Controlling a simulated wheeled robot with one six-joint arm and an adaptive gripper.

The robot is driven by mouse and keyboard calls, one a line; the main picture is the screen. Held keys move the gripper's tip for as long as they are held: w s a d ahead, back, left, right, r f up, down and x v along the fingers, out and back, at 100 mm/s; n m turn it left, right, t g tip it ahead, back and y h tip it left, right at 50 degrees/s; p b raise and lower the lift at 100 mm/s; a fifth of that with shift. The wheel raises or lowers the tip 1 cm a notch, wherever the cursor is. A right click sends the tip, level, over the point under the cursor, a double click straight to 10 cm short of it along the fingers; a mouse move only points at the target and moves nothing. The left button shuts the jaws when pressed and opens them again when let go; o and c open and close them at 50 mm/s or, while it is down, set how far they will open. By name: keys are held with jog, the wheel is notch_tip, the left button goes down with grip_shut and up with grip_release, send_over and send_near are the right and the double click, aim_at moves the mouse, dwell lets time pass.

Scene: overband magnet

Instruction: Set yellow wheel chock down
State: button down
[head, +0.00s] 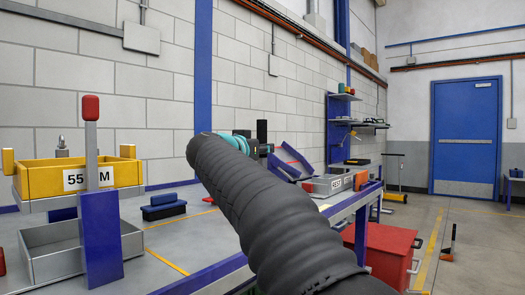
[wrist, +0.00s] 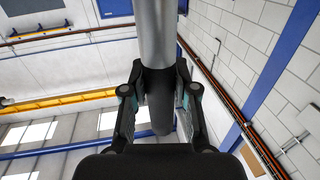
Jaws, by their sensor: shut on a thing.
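In the wrist view my gripper (wrist: 159,92) is closed around a smooth grey round bar (wrist: 158,35), with a finger on each side. The bar runs up out of the top of the picture, so I cannot tell what it belongs to. No yellow wheel chock shows clearly in my gripper. In the head view my dark ribbed arm reaches forward over the table and hides most of the gripper. A small low yellow piece (head: 396,197) lies on the floor beyond the red cabinet; I cannot tell whether it is a chock.
A yellow tray marked 55 M (head: 62,181) stands left, behind a blue post with red top (head: 100,235), above a grey metal bin (head: 58,260). Dark blue blocks (head: 163,206) lie on the table. A red cabinet (head: 385,252) stands right; the floor toward the blue door (head: 466,140) is mostly clear.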

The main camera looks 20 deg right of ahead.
jog(key=c, duration=1.1)
grip_release()
jog(key=shift+f, duration=0.1)
jog(key=shift+o, duration=1)
